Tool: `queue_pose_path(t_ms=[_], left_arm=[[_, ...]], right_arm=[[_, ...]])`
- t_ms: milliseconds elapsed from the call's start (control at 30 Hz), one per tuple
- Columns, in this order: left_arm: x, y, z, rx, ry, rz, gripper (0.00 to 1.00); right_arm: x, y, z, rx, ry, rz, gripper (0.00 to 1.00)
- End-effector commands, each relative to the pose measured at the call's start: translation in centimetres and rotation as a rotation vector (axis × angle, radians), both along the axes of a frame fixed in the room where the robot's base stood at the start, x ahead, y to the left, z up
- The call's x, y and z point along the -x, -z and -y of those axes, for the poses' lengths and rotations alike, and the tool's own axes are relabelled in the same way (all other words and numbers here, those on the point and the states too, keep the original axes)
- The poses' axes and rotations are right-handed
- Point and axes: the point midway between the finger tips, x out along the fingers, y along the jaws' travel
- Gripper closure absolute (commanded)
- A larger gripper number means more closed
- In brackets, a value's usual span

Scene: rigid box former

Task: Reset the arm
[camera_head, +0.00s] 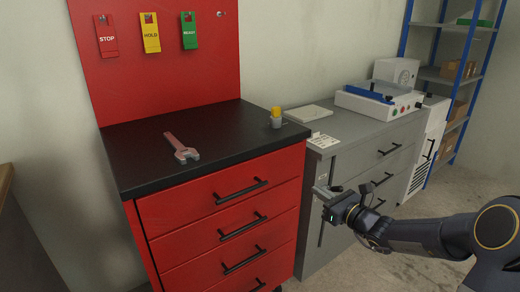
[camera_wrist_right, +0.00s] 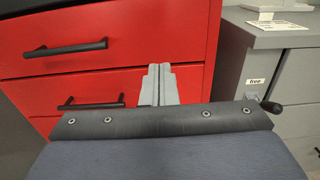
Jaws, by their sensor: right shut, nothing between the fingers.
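My right gripper (camera_head: 324,191) is in the head view at the right, in front of the grey cabinet (camera_head: 345,185) and to the right of the red drawer cabinet (camera_head: 215,205). In the right wrist view its fingers (camera_wrist_right: 158,85) are together with nothing between them, and the red drawers (camera_wrist_right: 110,55) show behind them. My right arm reaches in from the right edge of the head view. My left gripper does not show in the head view.
A wrench (camera_head: 182,148) and a small grey-and-yellow item (camera_head: 276,117) are on the black top (camera_head: 225,145) of the red cabinet. STOP, HOLD and READY tags (camera_head: 150,33) hang on the red panel. A machine (camera_head: 378,100) stands on the grey cabinet. Open floor lies at lower right.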

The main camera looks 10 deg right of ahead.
Motion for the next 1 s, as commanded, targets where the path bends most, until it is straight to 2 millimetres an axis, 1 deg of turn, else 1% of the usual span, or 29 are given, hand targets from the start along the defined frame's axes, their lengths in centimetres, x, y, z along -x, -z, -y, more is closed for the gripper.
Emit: queue_pose_path(t_ms=[67,133,167,233,267,300,367,400,467,500,600,700,800,1000], left_arm=[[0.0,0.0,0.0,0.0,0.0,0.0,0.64],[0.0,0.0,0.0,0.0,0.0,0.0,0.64],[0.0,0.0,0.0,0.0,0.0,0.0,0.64],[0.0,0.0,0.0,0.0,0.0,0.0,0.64],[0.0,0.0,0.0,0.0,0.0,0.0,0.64],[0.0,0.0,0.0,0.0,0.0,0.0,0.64],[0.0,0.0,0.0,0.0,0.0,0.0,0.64],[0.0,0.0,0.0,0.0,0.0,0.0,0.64],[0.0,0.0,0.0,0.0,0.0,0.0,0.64],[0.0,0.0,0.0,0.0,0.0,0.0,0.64],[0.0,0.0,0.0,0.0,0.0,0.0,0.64],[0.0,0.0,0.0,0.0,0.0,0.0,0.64],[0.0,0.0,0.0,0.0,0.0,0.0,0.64],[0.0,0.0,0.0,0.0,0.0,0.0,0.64]], right_arm=[[0.4,-0.5,-0.8,0.032,-0.024,0.01,1.0],[1.5,-1.6,-2.4,0.11,-0.079,0.033,1.0],[2.3,-2.2,-3.4,0.159,-0.115,0.047,1.0],[4.9,-3.6,-6.4,0.317,-0.225,0.095,1.0],[6.4,-4.2,-7.9,0.398,-0.282,0.12,1.0],[8.7,-4.7,-9.8,0.521,-0.362,0.158,1.0],[12.6,-5.1,-12.3,0.72,-0.49,0.224,1.0],[15.3,-4.9,-13.6,0.852,-0.572,0.268,1.0],[19.2,-4.3,-14.9,1.048,-0.689,0.333,1.0],[21.6,-3.7,-15.4,1.173,-0.759,0.375,1.0],[26.3,-1.9,-15.4,1.436,-0.903,0.461,1.0],[29.7,-0.3,-14.7,1.649,-1.011,0.527,1.0],[32.1,1.1,-13.7,1.828,-1.096,0.579,1.0],[35.6,3.5,-11.3,2.143,-1.23,0.657,1.0]])
